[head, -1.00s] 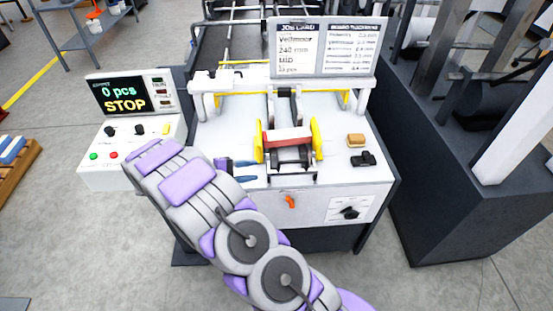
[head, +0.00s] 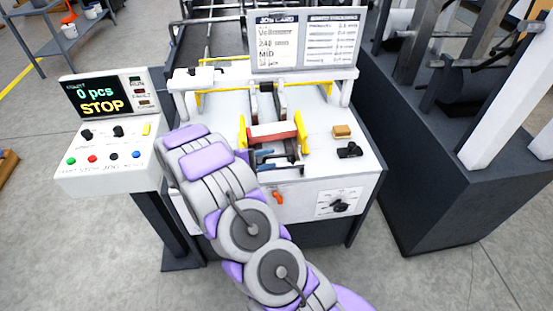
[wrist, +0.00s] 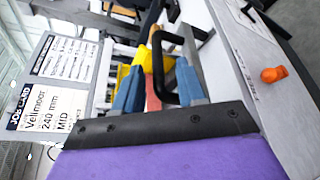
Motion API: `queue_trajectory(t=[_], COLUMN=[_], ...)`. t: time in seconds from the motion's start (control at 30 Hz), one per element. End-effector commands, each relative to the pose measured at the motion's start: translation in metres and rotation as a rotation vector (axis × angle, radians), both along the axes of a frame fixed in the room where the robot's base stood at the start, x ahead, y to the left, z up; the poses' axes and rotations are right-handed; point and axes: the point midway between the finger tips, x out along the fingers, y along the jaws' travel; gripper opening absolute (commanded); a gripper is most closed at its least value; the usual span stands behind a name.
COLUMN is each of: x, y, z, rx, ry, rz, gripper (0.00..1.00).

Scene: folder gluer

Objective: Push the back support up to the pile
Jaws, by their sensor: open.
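The pile (head: 272,131) is a low red and white stack on the white feeder table, between two yellow side guides (head: 301,133). The back support, a black bracket with a loop handle (wrist: 161,72), stands on the near side of the pile. It is mostly hidden by my gripper in the head view. My gripper (head: 272,162) is open at the table's front, its blue fingers at the back support. In the wrist view my gripper (wrist: 158,88) has the black handle showing between and beyond its fingers. I cannot tell whether they touch it. Red shows behind.
A control panel (head: 108,130) reading "0 pcs STOP" stands at left. A job card board (head: 305,42) stands behind the pile. A tan block (head: 342,131) and a black part (head: 350,150) are at right on the table. An orange lever (head: 278,197) is on the front.

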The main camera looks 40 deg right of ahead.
Motion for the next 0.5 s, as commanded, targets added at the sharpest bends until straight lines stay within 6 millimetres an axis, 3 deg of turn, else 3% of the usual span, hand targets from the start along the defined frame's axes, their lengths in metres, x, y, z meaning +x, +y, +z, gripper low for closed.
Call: queue_trajectory(t=[0.2, 0.5], x=[-0.006, -0.007], y=[-0.028, -0.037], z=[-0.007, -0.007], rx=[0.000, 0.000], ry=[-0.003, -0.003], rz=[-0.001, 0.000], gripper=[0.40, 0.40])
